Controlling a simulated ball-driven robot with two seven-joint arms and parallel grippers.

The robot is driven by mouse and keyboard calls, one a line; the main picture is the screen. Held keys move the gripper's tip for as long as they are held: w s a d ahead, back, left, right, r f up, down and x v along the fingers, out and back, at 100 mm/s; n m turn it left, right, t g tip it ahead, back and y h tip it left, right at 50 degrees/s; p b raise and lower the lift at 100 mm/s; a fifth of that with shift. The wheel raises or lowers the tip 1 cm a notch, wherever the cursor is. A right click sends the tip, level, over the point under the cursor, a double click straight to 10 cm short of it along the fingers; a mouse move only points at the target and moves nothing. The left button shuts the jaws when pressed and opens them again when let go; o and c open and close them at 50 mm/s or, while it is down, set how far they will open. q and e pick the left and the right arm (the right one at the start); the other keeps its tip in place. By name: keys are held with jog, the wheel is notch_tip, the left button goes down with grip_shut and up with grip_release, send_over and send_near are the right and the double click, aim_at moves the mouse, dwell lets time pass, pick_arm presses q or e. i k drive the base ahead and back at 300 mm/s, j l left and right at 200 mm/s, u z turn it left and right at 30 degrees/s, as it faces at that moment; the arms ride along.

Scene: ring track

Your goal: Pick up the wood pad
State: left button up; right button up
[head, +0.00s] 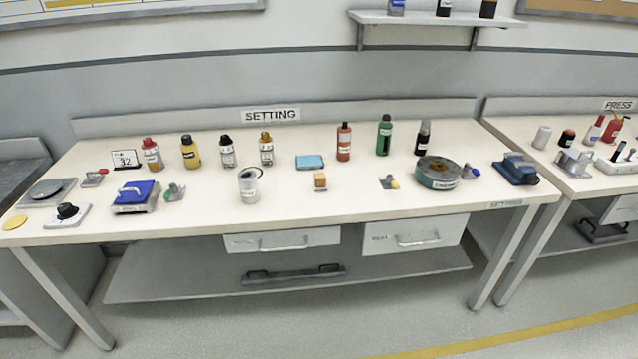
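A small wood-coloured block (320,181), the likeliest wood pad, sits near the middle of the white table (360,203) marked SETTING. A small grey piece shows beneath its front. It stands right of a white cylinder (249,186) and below a blue flat pad (309,162). Nothing is touching it from above. Neither of my grippers is in view.
Several bottles stand in a row behind, including a green one (384,135). A round green-grey tin (438,172) is to the right, and a blue-topped device (136,195) to the left. The table front around the block is mostly clear. Drawers (282,241) hang below.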

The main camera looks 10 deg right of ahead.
aim_at(319, 183)
jog(key=i+l+u, duration=0.1)
jog(key=l, duration=0.35)
jog(key=i+l, duration=0.15)
jog(key=l, duration=0.3)
jog(key=i+l+u, duration=0.15)
jog(key=l, duration=0.3)
jog(key=i+l, duration=0.1)
jog(key=l, duration=0.4)
jog(key=u, duration=0.05)
